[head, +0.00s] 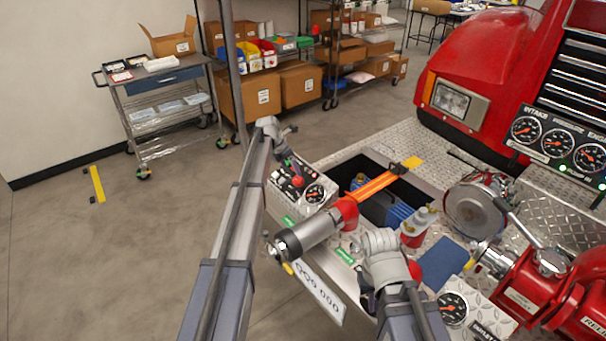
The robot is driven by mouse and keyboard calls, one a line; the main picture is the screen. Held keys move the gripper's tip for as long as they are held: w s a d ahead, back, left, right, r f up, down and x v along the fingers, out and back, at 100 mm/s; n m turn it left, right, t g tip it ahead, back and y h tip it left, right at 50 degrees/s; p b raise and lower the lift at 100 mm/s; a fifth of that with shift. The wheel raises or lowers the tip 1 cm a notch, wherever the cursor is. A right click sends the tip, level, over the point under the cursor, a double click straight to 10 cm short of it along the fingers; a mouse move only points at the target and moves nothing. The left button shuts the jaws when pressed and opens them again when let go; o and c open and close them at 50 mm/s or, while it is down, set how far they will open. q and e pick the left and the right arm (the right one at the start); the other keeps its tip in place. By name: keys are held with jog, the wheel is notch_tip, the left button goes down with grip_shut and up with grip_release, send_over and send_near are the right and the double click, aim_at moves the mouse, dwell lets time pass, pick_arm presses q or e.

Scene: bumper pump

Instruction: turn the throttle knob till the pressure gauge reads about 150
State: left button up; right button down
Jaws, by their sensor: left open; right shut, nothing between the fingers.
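A panel with three dials stands at the right, and its middle dial, the pressure gauge (556,143), has a black face. Its needle is too small to read exactly. A metal control box (316,220) on the bumper carries a red knob (297,181) and a small dial (315,193). I cannot tell if this knob is the throttle knob. My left gripper (289,157) is open just above and behind the box; contact is unclear. My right gripper (366,292) is shut and empty at the bumper's front edge, partly hidden by its own arm.
A red-and-silver pump valve (545,267) and a lower gauge (453,307) crowd the right.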

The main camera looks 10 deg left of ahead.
aim_at(297, 179)
pick_arm(q)
jog(key=b+x, duration=0.7)
jog(key=shift+d+f, duration=0.15)
jog(key=shift+f, duration=0.25)
jog(key=shift+c, duration=0.2)
grip_shut()
dwell(0.5)
jog(key=shift+m, duration=0.3)
